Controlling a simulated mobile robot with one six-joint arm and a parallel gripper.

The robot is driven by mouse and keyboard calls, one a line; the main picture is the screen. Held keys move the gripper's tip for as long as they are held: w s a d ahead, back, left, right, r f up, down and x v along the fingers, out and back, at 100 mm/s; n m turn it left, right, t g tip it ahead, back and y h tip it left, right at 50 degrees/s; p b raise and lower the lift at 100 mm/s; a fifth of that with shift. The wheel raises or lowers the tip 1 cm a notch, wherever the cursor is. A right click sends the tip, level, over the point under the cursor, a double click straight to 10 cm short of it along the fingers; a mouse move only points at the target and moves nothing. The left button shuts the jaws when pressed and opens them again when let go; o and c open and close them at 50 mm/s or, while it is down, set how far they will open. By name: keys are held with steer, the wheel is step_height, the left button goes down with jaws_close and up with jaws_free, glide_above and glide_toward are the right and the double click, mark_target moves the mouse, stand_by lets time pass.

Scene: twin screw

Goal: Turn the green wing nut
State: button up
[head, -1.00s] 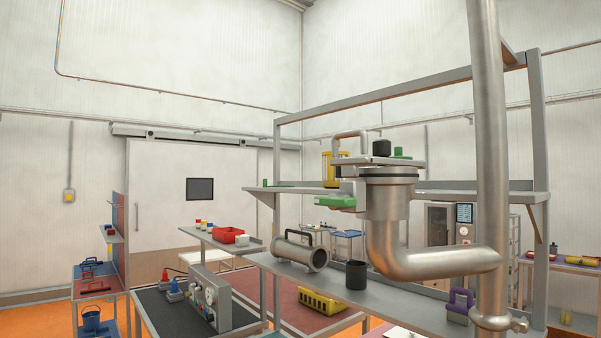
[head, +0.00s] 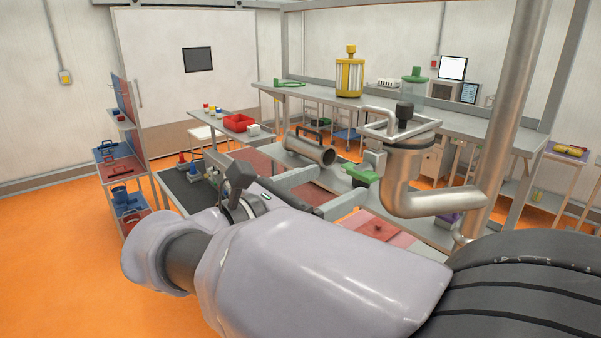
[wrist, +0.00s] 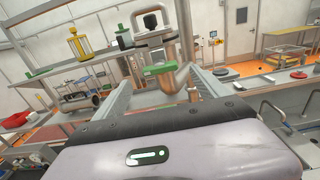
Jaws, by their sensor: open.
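The green wing nut (head: 362,175) sits at the left side of the flange on top of the steel elbow pipe (head: 405,185), beside a small grey block (head: 374,159). In the wrist view the green wing nut (wrist: 160,70) is a flat wide bar, ahead of the jaws and roughly centred between them. My gripper (head: 344,181) reaches toward it with its two grey fingers apart. The wrist view also shows my gripper (wrist: 158,82) open, with nothing held. I cannot tell the exact gap between fingertips and nut.
A steel handle and black knob (head: 404,110) top the flange. A vertical steel pipe (head: 508,110) stands at right. The upper shelf (head: 300,96) holds a yellow canister (head: 349,77) and a green-lidded jar (head: 413,88). A metal cylinder (head: 310,149) lies on the lower bench.

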mark_target(354, 174)
steer(key=x, duration=0.6)
steer(key=c, duration=1.4)
